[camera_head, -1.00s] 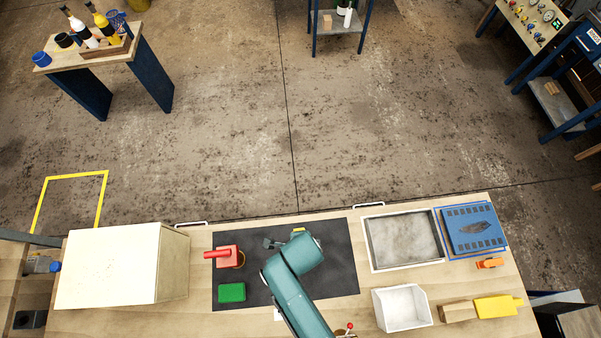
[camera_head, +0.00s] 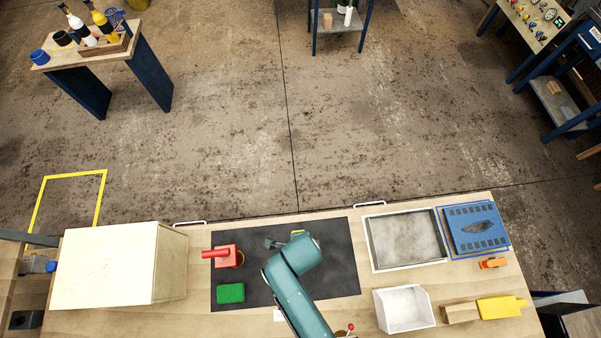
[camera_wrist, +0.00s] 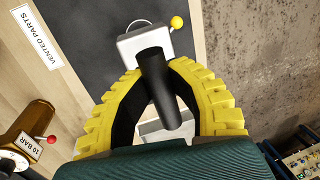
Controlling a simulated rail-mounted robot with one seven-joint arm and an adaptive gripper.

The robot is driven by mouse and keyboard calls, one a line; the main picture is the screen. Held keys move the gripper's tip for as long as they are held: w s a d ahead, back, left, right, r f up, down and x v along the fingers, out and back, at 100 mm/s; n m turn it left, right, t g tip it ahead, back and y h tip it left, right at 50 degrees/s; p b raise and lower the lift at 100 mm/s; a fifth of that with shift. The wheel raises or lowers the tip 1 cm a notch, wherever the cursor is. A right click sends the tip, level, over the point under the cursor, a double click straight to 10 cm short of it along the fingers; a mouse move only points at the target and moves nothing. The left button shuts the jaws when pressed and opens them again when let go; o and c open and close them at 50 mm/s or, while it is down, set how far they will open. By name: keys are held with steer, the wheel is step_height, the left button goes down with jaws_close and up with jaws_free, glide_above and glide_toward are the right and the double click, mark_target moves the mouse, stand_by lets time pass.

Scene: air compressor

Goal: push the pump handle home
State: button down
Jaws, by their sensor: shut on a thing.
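The black, rod-shaped pump handle (camera_wrist: 163,90) stands out from a pale grey block (camera_wrist: 146,38) in the wrist view. The block has a yellow ball knob (camera_wrist: 177,22) at its side. My gripper (camera_wrist: 158,68) has its yellow ribbed fingers curved round the handle, one on each side, with the tips close to it near the block. The handle's near end lies between the fingers. In the head view my arm hides most of this spot above the dark mat (camera_head: 335,281). How far the handle stands out is hard to judge.
A red block with a red bar (camera_head: 225,254) and a green block (camera_head: 231,293) lie left of my arm. A large pale box (camera_head: 105,265) stands further left. A brass part marked 10 BAR (camera_wrist: 32,125) is left of my gripper. A metal tray (camera_head: 405,240) lies right.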

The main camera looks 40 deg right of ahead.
step_height(320, 180, down, 4)
steer(key=shift+s+r+b, duration=0.1)
steer(key=shift+b, duration=0.45)
steer(key=c, duration=0.9)
jaws_free()
steer(key=shift+r, duration=0.1)
steer(key=r, duration=0.4)
steer(key=s+r, duration=0.1)
steer(key=r, duration=0.3)
steer(key=s+a+r, duration=0.1)
steer(key=r, duration=0.2)
steer(key=shift+r, duration=0.4)
